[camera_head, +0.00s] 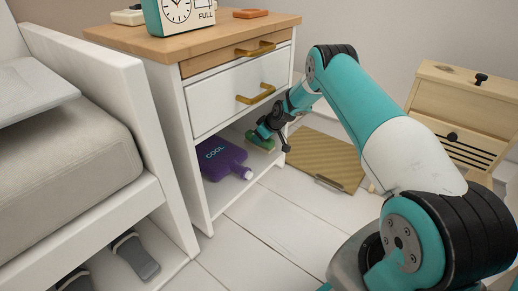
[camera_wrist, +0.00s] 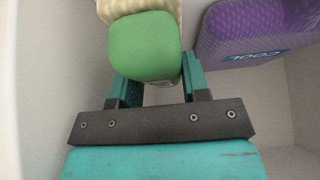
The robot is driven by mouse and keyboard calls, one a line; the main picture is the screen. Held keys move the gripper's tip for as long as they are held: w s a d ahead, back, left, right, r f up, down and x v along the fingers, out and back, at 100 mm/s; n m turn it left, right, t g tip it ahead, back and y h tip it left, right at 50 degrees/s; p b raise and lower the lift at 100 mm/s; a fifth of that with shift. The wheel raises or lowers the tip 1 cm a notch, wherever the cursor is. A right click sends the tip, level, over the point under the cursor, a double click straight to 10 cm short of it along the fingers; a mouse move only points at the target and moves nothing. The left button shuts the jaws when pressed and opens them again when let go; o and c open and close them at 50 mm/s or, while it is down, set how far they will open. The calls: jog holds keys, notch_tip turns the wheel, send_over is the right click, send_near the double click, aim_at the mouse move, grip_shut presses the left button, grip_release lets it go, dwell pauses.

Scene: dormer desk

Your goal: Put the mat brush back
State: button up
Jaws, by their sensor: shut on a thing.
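The mat brush (camera_wrist: 145,48) shows in the wrist view as a rounded green block with a cream, ribbed part behind it. My gripper (camera_wrist: 158,82) is shut on it, with a teal finger on each side. In the head view my gripper (camera_head: 264,134) is inside the open lower compartment of the white nightstand (camera_head: 180,125), near its right side. The green of the brush (camera_head: 260,143) shows there just under the jaws. I cannot tell whether the brush touches the compartment floor.
A purple bottle marked COOL (camera_head: 222,158) lies left of the brush in the same compartment; it also shows in the wrist view (camera_wrist: 255,28). A tan mat (camera_head: 325,160) lies on the floor to the right. A wooden cabinet (camera_head: 465,110) stands at right, a bed (camera_head: 75,155) at left.

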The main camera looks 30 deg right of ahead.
jog(key=shift+w+a+f, duration=0.1)
jog(key=shift+w+a, duration=0.05)
jog(key=shift+w, duration=0.2)
jog(key=shift+w+f+b, duration=0.1)
jog(key=shift+f+b, duration=1.7)
jog(key=shift+b, duration=0.2)
jog(key=o, duration=1.1)
jog(key=shift+c, duration=0.2)
jog(key=shift+r, duration=0.15)
jog(key=p+v, duration=0.7)
jog(key=v, duration=0.3)
jog(key=shift+r, duration=0.45)
jog(key=shift+s+r+p, duration=0.45)
jog(key=shift+s+p, duration=0.05)
